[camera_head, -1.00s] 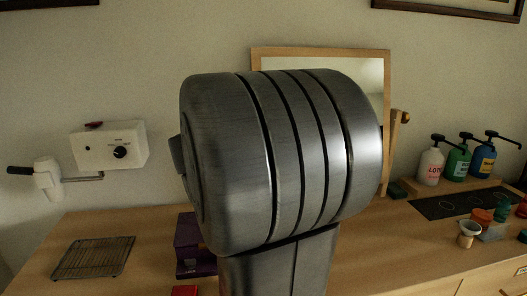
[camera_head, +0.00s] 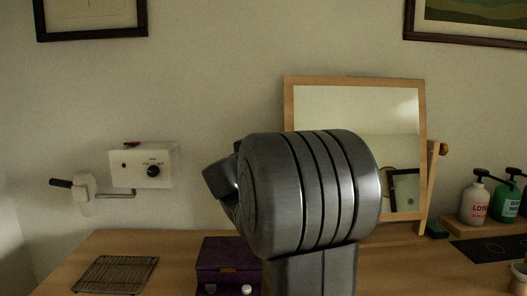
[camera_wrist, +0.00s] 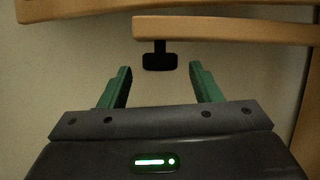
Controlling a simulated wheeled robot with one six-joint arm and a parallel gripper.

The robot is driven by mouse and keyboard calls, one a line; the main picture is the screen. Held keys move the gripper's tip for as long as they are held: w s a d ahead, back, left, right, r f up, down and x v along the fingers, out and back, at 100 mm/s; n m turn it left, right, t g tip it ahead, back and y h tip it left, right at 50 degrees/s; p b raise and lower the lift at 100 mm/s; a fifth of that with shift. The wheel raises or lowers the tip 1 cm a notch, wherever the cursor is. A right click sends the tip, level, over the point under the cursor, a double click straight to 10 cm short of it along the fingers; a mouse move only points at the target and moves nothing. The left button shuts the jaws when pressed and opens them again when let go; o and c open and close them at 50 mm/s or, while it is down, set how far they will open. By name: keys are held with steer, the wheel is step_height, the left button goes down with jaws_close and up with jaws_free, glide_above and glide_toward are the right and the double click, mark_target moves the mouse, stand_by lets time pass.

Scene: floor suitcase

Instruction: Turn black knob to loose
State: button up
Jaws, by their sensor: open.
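In the wrist view, a black T-shaped knob (camera_wrist: 160,62) hangs on a short stem under a light wooden bar (camera_wrist: 225,28). My gripper (camera_wrist: 160,82) is open and empty, with its green fingers apart. The knob appears between and beyond the fingertips, apart from them. In the head view, a round black knob (camera_head: 152,170) sits on the front of a white wall box (camera_head: 128,178). Small lettering above it is too small to read. My gripper is hidden in the head view, behind my arm. I cannot tell whether both views show the same knob.
A wood-framed mirror (camera_head: 289,105) stands behind my arm. A white handled fitting (camera_head: 86,192) juts left of the wall box. A wire rack (camera_head: 115,275) and a purple box (camera_head: 222,254) are on the wooden counter. Pump bottles (camera_head: 475,200) stand at right. The counter's left side has free room.

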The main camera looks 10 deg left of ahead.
steer(key=shift+w+d, duration=0.2)
steer(key=shift+w, duration=1.95)
steer(key=shift+c, duration=0.5)
steer(key=c, duration=0.9)
steer(key=shift+o, duration=0.2)
steer(key=shift+p, duration=0.35)
